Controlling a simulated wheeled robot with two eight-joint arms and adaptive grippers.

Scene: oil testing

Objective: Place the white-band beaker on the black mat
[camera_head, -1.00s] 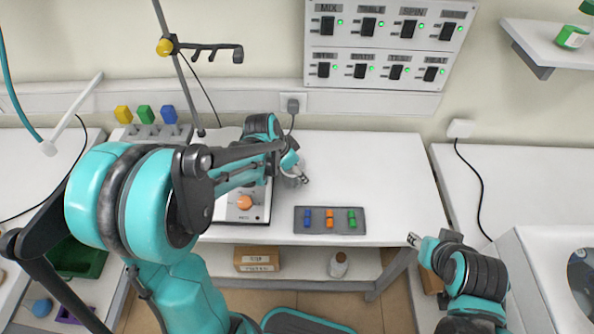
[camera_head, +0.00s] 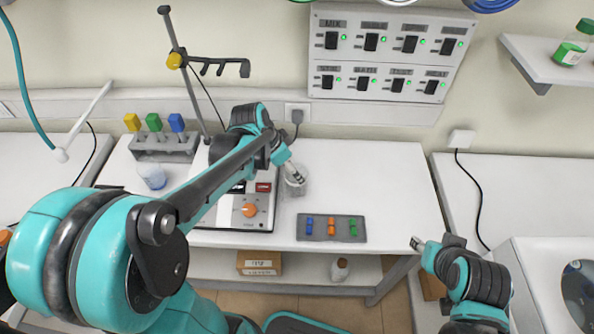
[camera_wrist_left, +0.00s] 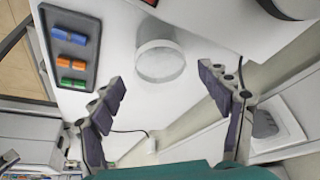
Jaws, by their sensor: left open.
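A clear beaker with a pale white band (camera_head: 296,184) stands on the white bench, right of the stirrer. In the left wrist view the beaker (camera_wrist_left: 160,60) lies ahead of and between the fingers, apart from them. My left gripper (camera_head: 292,171) is just above or beside it in the head view; its open, empty fingers show in the left wrist view (camera_wrist_left: 161,76). My right gripper (camera_head: 416,243) is off the bench's right front corner; its fingers are too small to read. I cannot make out a black mat for certain; my left arm covers part of the bench.
A dark tray (camera_head: 306,237) with blue, orange and green pieces lies in front of the beaker. The stirrer (camera_head: 262,212) stands to its left. Another beaker (camera_head: 152,176) stands near the colour-topped rack (camera_head: 165,150). The bench (camera_head: 390,190) is clear to the right.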

